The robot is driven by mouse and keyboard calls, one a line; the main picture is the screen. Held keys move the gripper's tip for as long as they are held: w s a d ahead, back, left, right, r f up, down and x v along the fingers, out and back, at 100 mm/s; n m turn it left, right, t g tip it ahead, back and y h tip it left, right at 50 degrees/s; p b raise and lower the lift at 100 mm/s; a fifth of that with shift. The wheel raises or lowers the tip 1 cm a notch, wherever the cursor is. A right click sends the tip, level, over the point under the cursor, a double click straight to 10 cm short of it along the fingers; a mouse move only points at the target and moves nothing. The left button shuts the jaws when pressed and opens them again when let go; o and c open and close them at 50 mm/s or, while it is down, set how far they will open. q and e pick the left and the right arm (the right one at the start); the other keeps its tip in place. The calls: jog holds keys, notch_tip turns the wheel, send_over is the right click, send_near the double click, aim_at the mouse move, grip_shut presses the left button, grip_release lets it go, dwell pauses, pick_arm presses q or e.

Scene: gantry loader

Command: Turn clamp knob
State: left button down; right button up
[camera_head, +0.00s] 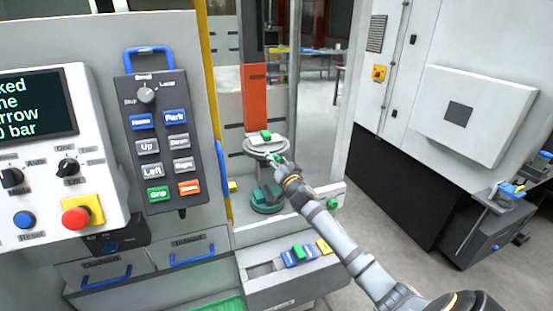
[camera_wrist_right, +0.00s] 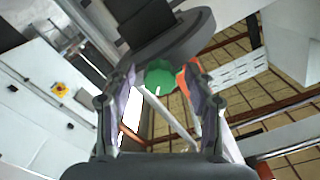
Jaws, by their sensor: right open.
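A green round knob (camera_wrist_right: 160,73) with a white mark shows in the right wrist view, under the edge of a dark grey round plate (camera_wrist_right: 165,40). My right gripper (camera_wrist_right: 158,78) is open, with one fingertip on each side of the knob in that view. I cannot tell whether the fingertips touch it. In the head view my right gripper (camera_head: 278,163) is at the front edge of the round grey fixture (camera_head: 262,150), which carries a green and white piece (camera_head: 266,135). The knob is mostly hidden there by the fingers. My left gripper is not in view.
A button pendant (camera_head: 160,135) and a control panel with a red emergency stop (camera_head: 76,218) stand at the left. A green-based round part (camera_head: 267,200) is below the fixture. A tray with coloured blocks (camera_head: 285,280) is in front. A white cabinet (camera_head: 460,110) stands at the right.

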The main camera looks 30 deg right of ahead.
grip_shut()
dwell(0.4)
jog(key=n, duration=0.8)
jog(key=shift+r+p, duration=0.1)
jog(key=shift+p, duration=0.2)
jog(key=n+p, duration=0.1)
jog(key=n, duration=0.4)
jog(key=shift+a, duration=0.1)
jog(key=n+p, duration=0.1)
jog(key=n, duration=0.3)
jog(key=shift+n+p, duration=0.35)
jog(key=shift+n, duration=0.05)
